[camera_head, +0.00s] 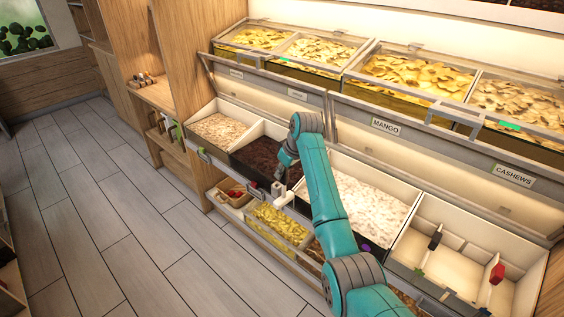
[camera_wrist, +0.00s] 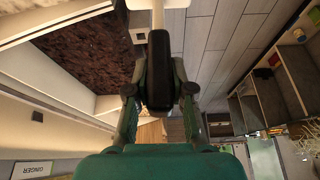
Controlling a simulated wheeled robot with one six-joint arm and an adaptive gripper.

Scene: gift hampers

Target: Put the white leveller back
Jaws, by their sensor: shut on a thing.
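My gripper (camera_head: 281,178) hangs over the front edge of the dark bin in the head view. In the wrist view its two fingers (camera_wrist: 160,95) are shut on the black handle (camera_wrist: 160,65) of the white leveller. The leveller's white part (camera_wrist: 158,10) reaches to the top edge of that view, and its far end is cut off. In the head view a small white piece of the leveller (camera_head: 281,194) shows just below my gripper. My arm hides part of the bins behind it.
A divided bin (camera_head: 455,212) at right holds a black-handled item (camera_head: 435,241) and a red one (camera_head: 497,273). The dark-filled bin (camera_head: 255,158) and a white-filled bin (camera_head: 372,200) flank my arm. Lower trays hold yellow pieces (camera_head: 278,225). The floor (camera_head: 110,215) at left is clear.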

